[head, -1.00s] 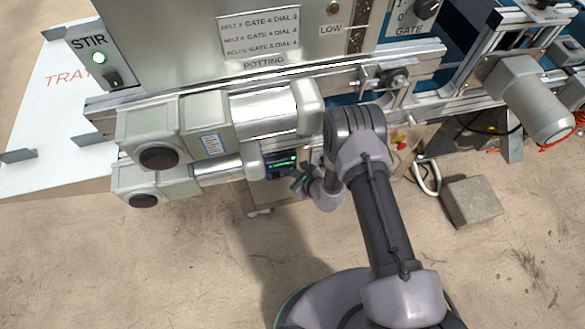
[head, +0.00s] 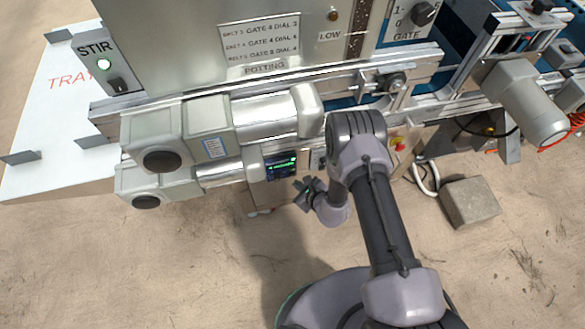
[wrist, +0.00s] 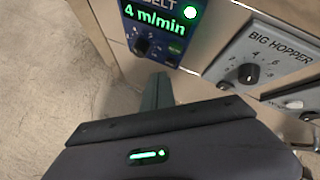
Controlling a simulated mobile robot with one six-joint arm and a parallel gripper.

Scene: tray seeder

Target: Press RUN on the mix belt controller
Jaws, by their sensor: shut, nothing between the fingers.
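The belt controller (wrist: 136,30) is a blue panel at the top of the wrist view. Its display (wrist: 152,14) reads "4 m/min" in green, with a bright green lamp (wrist: 190,13) beside it. Below are a black dial (wrist: 141,46) and a small green button (wrist: 175,48), whose label is too small to read. In the head view the controller (head: 281,167) shows under the belt motors. My gripper (wrist: 157,92) is shut and empty, its fingertips below the panel and apart from it. In the head view my gripper (head: 304,191) is just below and right of the controller.
A grey "BIG HOPPER" dial panel (wrist: 262,60) sits right of the controller. Two motors (head: 172,135) jut out above and left of it. A red stop button (head: 398,146) is right of my arm. A grey block (head: 470,203) lies on the open floor.

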